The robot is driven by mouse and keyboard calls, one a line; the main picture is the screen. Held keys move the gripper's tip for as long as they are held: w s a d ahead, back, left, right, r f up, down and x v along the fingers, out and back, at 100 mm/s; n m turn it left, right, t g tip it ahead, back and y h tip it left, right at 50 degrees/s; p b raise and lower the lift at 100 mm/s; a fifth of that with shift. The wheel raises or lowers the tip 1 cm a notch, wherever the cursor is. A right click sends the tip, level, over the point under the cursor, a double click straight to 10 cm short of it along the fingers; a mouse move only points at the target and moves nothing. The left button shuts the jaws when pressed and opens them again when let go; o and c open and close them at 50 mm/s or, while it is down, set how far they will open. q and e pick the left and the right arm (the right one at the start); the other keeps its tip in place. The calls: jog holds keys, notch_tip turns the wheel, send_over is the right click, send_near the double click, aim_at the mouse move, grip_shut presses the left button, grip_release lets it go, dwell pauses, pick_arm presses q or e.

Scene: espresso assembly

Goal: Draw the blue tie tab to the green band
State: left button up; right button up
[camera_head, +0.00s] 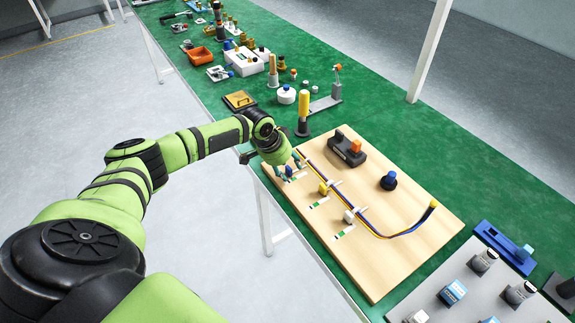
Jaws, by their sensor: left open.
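The blue tie tab (289,170) sits at the far left end of the wooden board (400,262), beside the cable bundle (372,226). A short white strip with a green band (295,179) lies by it, partly hard to make out at this size. My left gripper (287,165) is open, with its fingertips around or right beside the blue tab; I cannot tell whether they touch it. The gripper body hides part of the cable's far end. My right gripper is not in view.
A yellow tab (323,188) and a white tab (349,216) stand along the cable, each with its own green-marked strip. A yellow-topped post (303,112) stands behind.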

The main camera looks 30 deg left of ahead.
pick_arm(q)
grip_shut()
jog(key=shift+w+d, duration=0.15)
jog(key=shift+w, duration=0.05)
dwell(0.3)
grip_release()
jog(key=shift+w, duration=0.1)
